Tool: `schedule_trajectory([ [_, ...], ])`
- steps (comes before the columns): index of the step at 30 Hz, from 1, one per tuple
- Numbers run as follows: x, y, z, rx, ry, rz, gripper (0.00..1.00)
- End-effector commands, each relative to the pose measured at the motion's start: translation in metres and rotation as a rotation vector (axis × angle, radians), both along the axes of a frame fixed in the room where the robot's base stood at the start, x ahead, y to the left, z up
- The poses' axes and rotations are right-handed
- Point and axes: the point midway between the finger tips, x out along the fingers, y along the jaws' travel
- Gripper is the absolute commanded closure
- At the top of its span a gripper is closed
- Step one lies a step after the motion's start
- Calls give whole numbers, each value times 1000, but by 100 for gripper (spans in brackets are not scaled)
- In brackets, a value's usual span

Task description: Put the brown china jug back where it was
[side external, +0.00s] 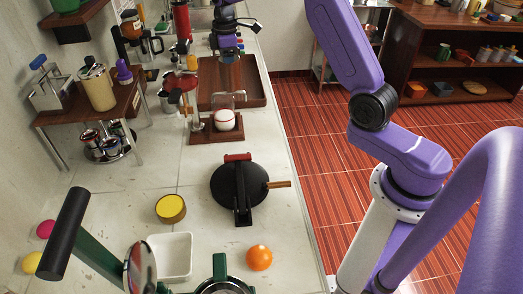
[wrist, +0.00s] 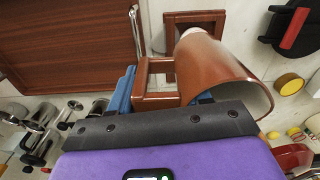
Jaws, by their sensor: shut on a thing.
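The brown china jug (wrist: 222,75) shows large in the wrist view, its wide mouth toward the lower right and its handle (wrist: 148,84) to the left. My gripper (wrist: 165,98) is shut on the jug at its handle side; its blue fingertips are partly hidden behind the jug and the wrist housing. I cannot tell whether the jug touches the tray.
A wooden stand (side external: 204,134) with a white ball (side external: 225,120) stands just in front of the tray. A black round press (side external: 238,184), a yellow tin (side external: 171,208) and an orange ball (side external: 259,257) lie nearer.

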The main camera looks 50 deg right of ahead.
Motion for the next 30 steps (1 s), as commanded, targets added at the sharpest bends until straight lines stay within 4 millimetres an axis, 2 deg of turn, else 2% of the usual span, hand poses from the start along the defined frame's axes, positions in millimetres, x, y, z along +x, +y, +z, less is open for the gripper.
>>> schedule_trajectory([
  [11, -62, 25, -12, 1, 0, 46, 100],
  [21, -119, 40, -40, 2, 0, 44, 100],
  [25, -136, 44, -48, 2, -1, 40, 100],
  [30, -147, 47, -56, 2, -2, 37, 100],
])
